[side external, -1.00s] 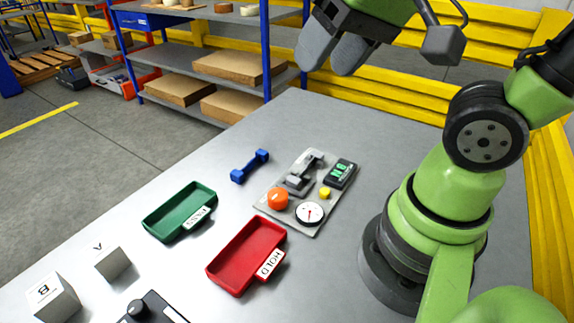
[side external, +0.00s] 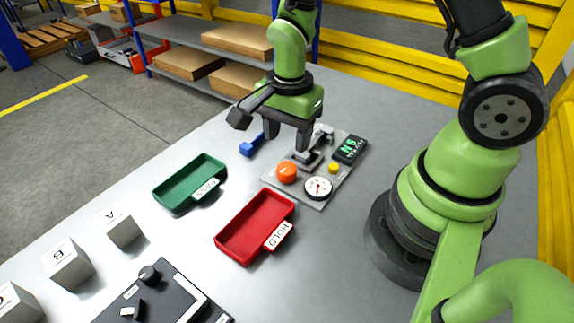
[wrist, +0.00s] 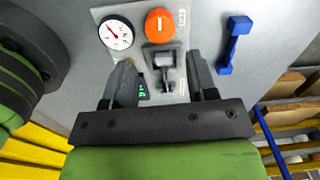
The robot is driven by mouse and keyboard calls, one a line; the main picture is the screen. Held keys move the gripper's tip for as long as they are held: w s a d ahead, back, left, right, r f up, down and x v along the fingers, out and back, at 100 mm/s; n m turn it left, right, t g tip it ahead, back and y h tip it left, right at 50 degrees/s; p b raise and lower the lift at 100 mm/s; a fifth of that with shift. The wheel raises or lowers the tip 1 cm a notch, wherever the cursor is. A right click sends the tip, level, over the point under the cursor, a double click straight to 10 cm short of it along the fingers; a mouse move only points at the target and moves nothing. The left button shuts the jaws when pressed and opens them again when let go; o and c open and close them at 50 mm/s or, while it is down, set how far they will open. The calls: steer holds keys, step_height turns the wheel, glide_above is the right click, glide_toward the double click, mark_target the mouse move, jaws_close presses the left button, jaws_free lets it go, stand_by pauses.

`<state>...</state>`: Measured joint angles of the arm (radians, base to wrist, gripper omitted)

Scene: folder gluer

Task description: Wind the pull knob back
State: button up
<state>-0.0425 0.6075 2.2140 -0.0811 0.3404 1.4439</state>
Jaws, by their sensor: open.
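No part is clearly marked as the pull knob. A black device (side external: 165,300) at the bottom of the side view carries a round dark knob (side external: 150,273). A grey panel (side external: 312,200) holds a grey lever mechanism (side external: 313,157), also seen in the wrist view (wrist: 163,60), an orange button (side external: 287,172), a yellow button (side external: 334,168), a dial gauge (side external: 318,188) and a green-lit display (side external: 350,149). My gripper (side external: 287,138) is open above the panel's far-left side. In the wrist view its fingers (wrist: 160,76) appear either side of the lever mechanism, apparently empty.
A blue handle-shaped piece (side external: 252,145) lies left of the panel, close to my gripper. A red HOLD tray (side external: 230,249) and a green tray (side external: 160,192) stand nearer the camera. Several lettered blocks (side external: 68,266) sit lower left. Yellow barriers (side external: 420,75) run behind the table.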

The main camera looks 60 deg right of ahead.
mark_target(287, 167)
step_height(287, 167, down, 8)
steer(key=shift+f, duration=0.15)
stand_by(0.3)
steer(key=c, duration=0.6)
